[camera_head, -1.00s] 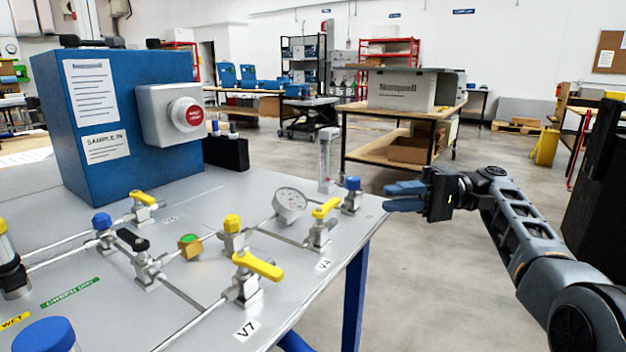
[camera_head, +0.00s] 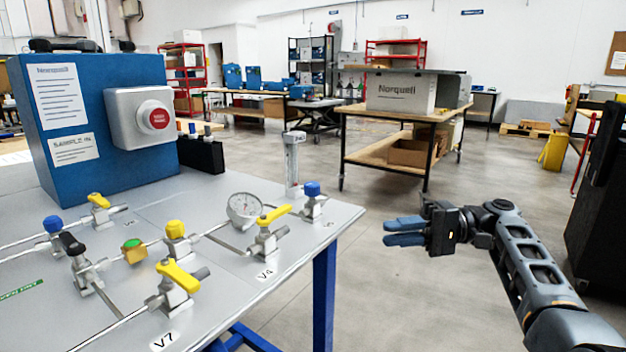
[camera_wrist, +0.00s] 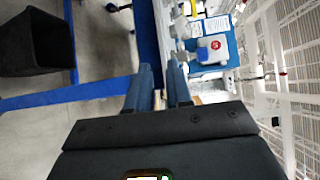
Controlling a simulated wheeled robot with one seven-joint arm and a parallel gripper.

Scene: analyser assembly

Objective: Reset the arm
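My gripper (camera_head: 389,232) is in the air to the right of the grey bench top (camera_head: 212,262), clear of its edge. Its two blue fingers point left towards the bench. In the wrist view, the fingers of my gripper (camera_wrist: 160,72) stand apart with nothing held between them. My arm reaches in from the lower right, bent at the elbow. The blue analyser box (camera_head: 100,160) with its red button (camera_head: 159,118) stands at the back left of the bench.
On the bench are yellow-handled valves (camera_head: 180,277), a gauge (camera_head: 244,207), and a clear upright tube (camera_head: 292,165). A blue bench leg (camera_head: 324,295) stands left of my gripper. Open floor (camera_head: 400,310) lies below my gripper.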

